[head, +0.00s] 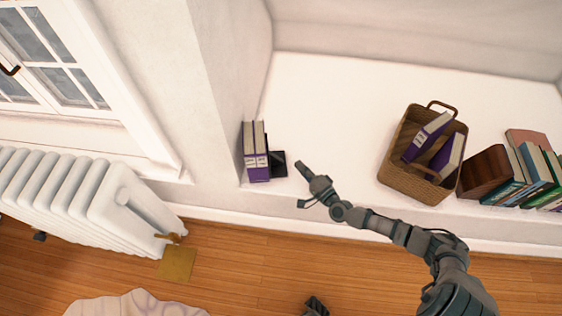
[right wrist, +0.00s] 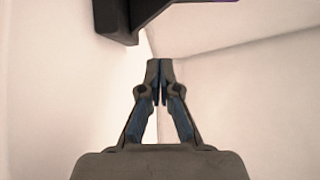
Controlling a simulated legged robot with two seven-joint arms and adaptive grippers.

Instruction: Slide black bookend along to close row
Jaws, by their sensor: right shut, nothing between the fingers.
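The black bookend (head: 278,164) stands on the white ledge, against or very near the right side of two purple books (head: 257,165). In the right wrist view a dark piece, which looks like the bookend (right wrist: 122,18), fills the top left, with a sliver of purple at the top edge. My right gripper (head: 301,165) is shut and empty, just right of the bookend with a small gap. Its closed fingertips also show in the right wrist view (right wrist: 159,68). A dark part at the bottom edge looks like my left gripper (head: 315,306); its fingers are unclear.
A wicker basket (head: 405,176) holding purple books stands right of my gripper. A brown wooden block (head: 486,172) and a row of leaning books (head: 537,178) are farther right. A wall corner borders the purple books on the left.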

